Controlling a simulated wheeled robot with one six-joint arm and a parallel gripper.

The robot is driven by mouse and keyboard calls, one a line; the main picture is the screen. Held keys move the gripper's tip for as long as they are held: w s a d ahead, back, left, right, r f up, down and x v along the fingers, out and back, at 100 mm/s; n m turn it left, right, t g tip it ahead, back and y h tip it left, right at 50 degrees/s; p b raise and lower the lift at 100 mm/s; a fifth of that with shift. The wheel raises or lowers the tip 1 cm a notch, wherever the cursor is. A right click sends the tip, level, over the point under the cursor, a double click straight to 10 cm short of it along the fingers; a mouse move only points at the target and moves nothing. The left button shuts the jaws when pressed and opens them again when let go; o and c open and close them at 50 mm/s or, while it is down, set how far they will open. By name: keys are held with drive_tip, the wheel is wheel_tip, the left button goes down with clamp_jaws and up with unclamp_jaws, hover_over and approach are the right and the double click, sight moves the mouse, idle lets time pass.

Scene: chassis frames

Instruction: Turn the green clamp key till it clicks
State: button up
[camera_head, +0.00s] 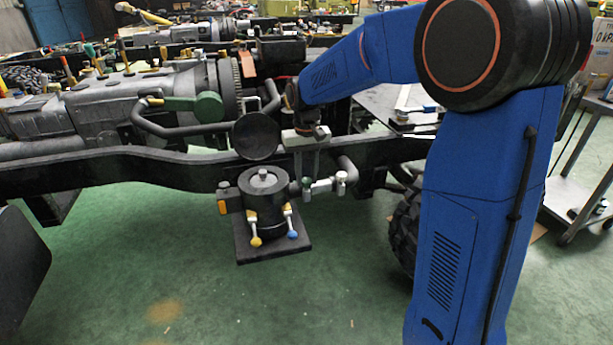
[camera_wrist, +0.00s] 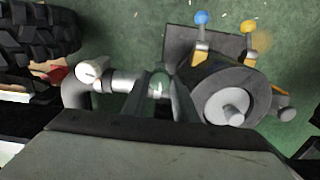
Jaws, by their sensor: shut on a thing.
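The green clamp key (camera_wrist: 158,86) shows as a small pale green end between my fingertips in the wrist view. It sits on the side pipe of a black round canister; in the head view its lower end (camera_head: 307,184) shows just under my fingers. My gripper (camera_head: 305,168) reaches down from above and is shut on the key. In the wrist view my gripper's fingers (camera_wrist: 160,95) stand on both sides of it. The fingers hide most of the key, so its turn angle cannot be told.
The black canister (camera_head: 264,210) with blue and yellow-tipped keys is close by. A pale key (camera_head: 340,178) stands on the same pipe, on the other side. The dark chassis rail (camera_head: 130,160) runs behind, with a round black disc (camera_head: 256,137) above and a tyre (camera_head: 403,232) at right.

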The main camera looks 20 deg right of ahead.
sight(307, 180)
drive_tip(key=m, duration=0.5)
drive_tip(key=shift+m, duration=0.3)
idle(0.4)
drive_tip(key=o, duration=1.1)
drive_tip(key=shift+c, duration=0.2)
drive_tip(key=shift+r, duration=0.15)
wheel_tip(307, 180, up, 17)
drive_tip(key=shift+r, duration=0.1)
